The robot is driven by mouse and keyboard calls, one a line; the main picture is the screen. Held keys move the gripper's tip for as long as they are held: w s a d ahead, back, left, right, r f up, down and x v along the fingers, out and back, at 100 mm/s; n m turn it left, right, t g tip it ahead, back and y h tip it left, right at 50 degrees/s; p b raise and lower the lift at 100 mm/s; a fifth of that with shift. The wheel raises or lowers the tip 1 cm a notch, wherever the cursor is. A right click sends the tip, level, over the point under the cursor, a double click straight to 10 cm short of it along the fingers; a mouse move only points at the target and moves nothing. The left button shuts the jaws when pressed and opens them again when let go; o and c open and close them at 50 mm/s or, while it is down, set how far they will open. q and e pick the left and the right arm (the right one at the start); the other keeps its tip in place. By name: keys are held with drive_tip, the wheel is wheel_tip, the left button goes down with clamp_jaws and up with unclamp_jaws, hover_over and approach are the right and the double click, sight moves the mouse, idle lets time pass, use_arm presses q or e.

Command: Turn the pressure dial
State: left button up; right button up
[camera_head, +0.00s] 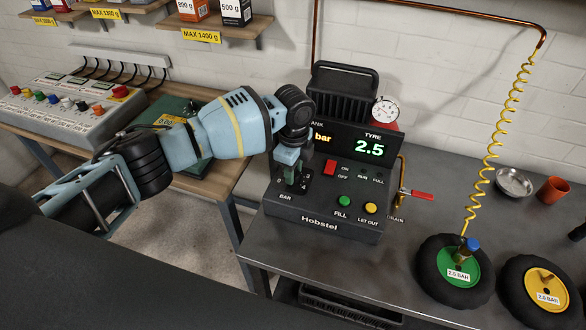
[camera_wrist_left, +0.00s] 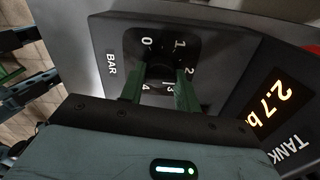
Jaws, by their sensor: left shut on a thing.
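The pressure dial (camera_wrist_left: 158,70) is a dark knob on a black plate marked 0 to 4, beside the word BAR, on the Hobstel compressor (camera_head: 320,222). My left gripper (camera_wrist_left: 160,92) is shut on the dial, one green finger on each side of it. In the head view my left gripper (camera_head: 292,180) reaches down onto the left of the panel and mostly hides the dial. The knob's pointer is hard to make out. The tyre display (camera_head: 370,147) reads 2.5. In the wrist view the tank display (camera_wrist_left: 272,108) reads 2.7. My right gripper is not in view.
Red switch (camera_head: 329,168), green FILL button (camera_head: 344,201) and yellow LET OUT button (camera_head: 371,208) sit right of the dial. A red-handled drain valve (camera_head: 421,195) sticks out at the compressor's side. A green-hubbed wheel (camera_head: 455,270) lies by the yellow coiled hose (camera_head: 492,140).

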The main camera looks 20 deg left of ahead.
use_arm(q)
drive_tip(key=o, duration=1)
drive_tip(key=shift+c, duration=0.2)
drive_tip(key=shift+r, duration=0.1)
wheel_tip(320, 180, up, 6)
drive_tip(key=shift+r, duration=0.85)
